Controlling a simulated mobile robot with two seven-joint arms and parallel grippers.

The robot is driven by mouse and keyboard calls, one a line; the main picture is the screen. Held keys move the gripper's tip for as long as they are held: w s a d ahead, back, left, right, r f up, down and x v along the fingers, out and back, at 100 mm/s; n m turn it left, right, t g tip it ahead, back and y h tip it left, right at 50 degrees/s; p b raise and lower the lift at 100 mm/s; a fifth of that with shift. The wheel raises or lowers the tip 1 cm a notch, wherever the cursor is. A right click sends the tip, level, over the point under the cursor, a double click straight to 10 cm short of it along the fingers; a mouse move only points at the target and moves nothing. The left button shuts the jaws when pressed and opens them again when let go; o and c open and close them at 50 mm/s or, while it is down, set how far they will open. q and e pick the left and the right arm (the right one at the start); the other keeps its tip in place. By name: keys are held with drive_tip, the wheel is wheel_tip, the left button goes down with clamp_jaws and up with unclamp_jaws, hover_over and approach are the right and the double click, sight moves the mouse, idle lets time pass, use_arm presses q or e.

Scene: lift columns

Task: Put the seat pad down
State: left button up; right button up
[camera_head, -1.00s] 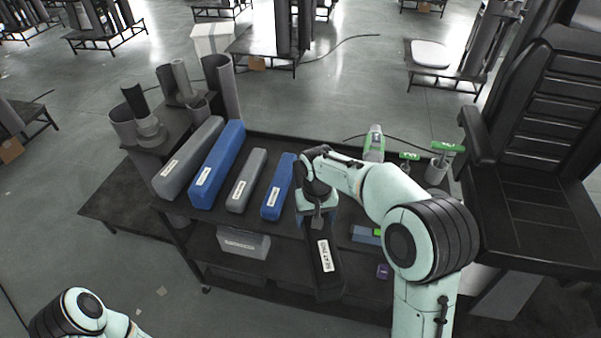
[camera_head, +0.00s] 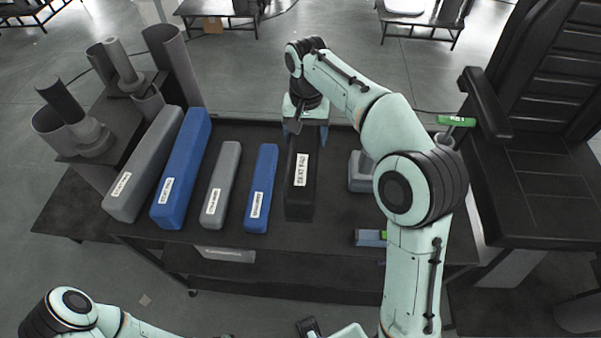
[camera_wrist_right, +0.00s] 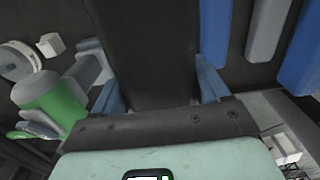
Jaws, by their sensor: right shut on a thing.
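The seat pad (camera_head: 300,185) is a long black block with a white label. In the head view it lies lengthwise over the dark table top (camera_head: 340,222), right of the short blue block. My right gripper (camera_head: 306,135) is shut on its far end; the wrist view shows the pad (camera_wrist_right: 145,45) between the two blue fingers. I cannot tell whether the pad's underside touches the table. Part of my left arm shows at the bottom left; its gripper is not in view.
Left of the pad are a short blue block (camera_head: 261,190), a short grey block (camera_head: 221,185), a long blue block (camera_head: 182,170) and a long grey block (camera_head: 145,165). A small grey object (camera_head: 360,170) stands to the right. A black chair (camera_head: 545,190) is at the right.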

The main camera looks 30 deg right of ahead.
use_arm(q)
drive_tip(key=shift+s+f+b, duration=0.4)
drive_tip(key=shift+f+b, duration=0.15)
drive_tip(key=shift+f, duration=0.25)
drive_tip(key=shift+s+f+b, duration=0.35)
drive_tip(key=shift+f+b, duration=0.2)
drive_tip(key=shift+f, duration=0.2)
use_arm(e)
drive_tip(key=shift+f, duration=7.7)
drive_tip(key=shift+f, duration=0.2)
drive_tip(key=o, duration=1.2)
drive_tip(key=shift+c, duration=0.2)
wheel_tip(320, 180, up, 12)
drive_tip(key=shift+r+p, duration=0.2)
drive_tip(key=shift+p, duration=0.75)
use_arm(q)
drive_tip(key=shift+w+r, duration=0.3)
drive_tip(key=shift+r, duration=0.25)
drive_tip(key=shift+w+r, duration=0.25)
drive_tip(key=shift+r, duration=0.25)
